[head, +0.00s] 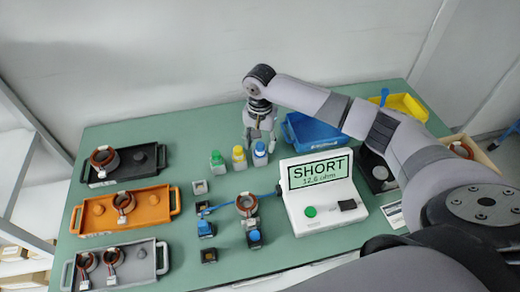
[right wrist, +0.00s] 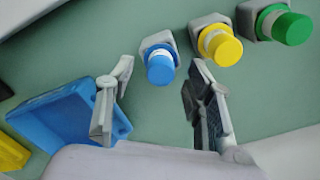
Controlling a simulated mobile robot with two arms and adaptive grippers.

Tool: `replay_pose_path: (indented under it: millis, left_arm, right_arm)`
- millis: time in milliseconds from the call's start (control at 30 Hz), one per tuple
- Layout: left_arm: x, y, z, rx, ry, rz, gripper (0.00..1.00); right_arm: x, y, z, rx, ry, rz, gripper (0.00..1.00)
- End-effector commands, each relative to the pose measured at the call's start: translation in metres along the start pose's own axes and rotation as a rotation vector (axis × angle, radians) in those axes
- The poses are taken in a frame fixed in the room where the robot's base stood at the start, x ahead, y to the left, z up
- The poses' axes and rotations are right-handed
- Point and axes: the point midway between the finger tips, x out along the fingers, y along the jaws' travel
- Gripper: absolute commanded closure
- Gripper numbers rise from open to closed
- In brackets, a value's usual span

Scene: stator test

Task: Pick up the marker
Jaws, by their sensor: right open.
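Three capped markers stand upright in small grey holders at the back middle of the table: green (head: 217,160), yellow (head: 239,157) and blue (head: 260,152). In the right wrist view the blue marker (right wrist: 160,66) appears between the fingertips, with yellow (right wrist: 220,45) and green (right wrist: 288,27) to its right. My right gripper (head: 259,138) points down just above and behind the blue marker. In the right wrist view its fingers (right wrist: 163,75) are spread apart and hold nothing. I cannot tell whether they touch the blue marker. My left gripper is out of view.
A blue bin (head: 312,134) stands right of the markers, with a yellow bin (head: 405,105) farther right. A white tester (head: 318,205) reads SHORT, 12.6 ohm. Black (head: 125,176), orange (head: 150,197) and grey (head: 140,262) trays line the left side of the green table (head: 185,140).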

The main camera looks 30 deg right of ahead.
Motion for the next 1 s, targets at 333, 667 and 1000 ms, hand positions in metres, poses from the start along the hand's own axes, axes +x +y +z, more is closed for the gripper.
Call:
replay_pose_path:
  millis: [333,667,1000]
  left_arm:
    - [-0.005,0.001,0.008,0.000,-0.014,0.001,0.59]
    - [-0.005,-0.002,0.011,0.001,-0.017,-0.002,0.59]
    - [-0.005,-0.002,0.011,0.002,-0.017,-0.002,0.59]
  right_arm:
    - [0.023,-0.001,0.000,-0.002,0.001,-0.001,0.52]
    - [0.023,0.000,0.000,-0.001,0.000,-0.001,0.68]
    - [0.023,0.000,0.000,-0.001,0.001,-0.001,0.90]
